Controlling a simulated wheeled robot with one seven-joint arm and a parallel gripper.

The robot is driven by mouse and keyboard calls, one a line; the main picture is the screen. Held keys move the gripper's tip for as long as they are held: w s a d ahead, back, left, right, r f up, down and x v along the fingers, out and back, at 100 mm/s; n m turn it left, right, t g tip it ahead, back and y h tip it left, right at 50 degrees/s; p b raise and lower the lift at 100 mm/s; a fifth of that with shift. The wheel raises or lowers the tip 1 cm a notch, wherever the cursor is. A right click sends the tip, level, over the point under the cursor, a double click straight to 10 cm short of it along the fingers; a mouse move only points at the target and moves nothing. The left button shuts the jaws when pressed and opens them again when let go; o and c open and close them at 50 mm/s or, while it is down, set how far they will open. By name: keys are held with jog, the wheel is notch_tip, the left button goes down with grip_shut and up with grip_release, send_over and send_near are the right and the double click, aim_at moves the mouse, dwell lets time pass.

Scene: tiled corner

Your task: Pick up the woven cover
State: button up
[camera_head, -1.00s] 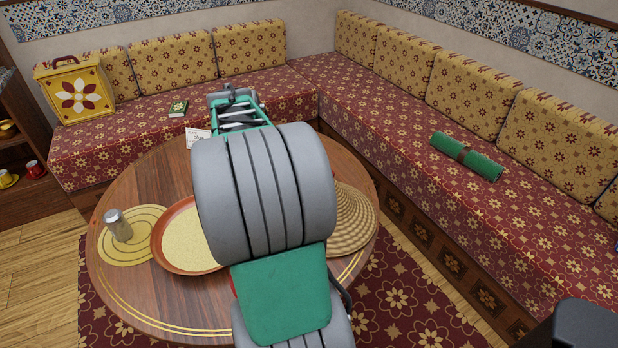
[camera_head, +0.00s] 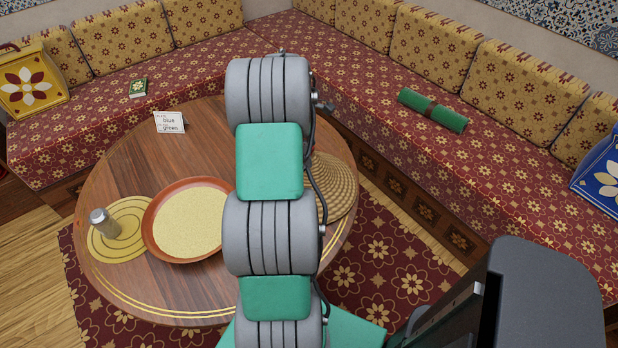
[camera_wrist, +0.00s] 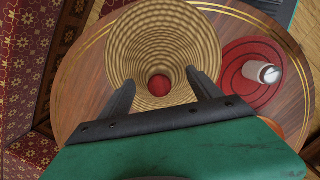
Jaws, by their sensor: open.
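The woven cover (camera_wrist: 133,47) is a tan, cone-shaped coiled lid with a red knob (camera_wrist: 159,84) at its middle. It sits on the round wooden table, seen from above in the wrist view. In the head view only its right side (camera_head: 338,188) shows; my arm hides the rest. My gripper (camera_wrist: 163,80) is open above the cover, with one finger on each side of the knob in the picture. I cannot tell how far above the knob the fingertips are. In the head view my gripper is hidden behind my arm.
A terracotta dish of yellow grain (camera_head: 188,220) stands left of the cover on the table (camera_head: 130,165). A shaker (camera_head: 104,223) stands on a yellow mat (camera_head: 130,246); another shaker (camera_wrist: 262,72) stands on a red mat (camera_wrist: 238,88). A card (camera_head: 169,123) stands at the back.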

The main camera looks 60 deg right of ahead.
jog(key=shift+c, duration=0.4)
grip_shut()
dwell(0.4)
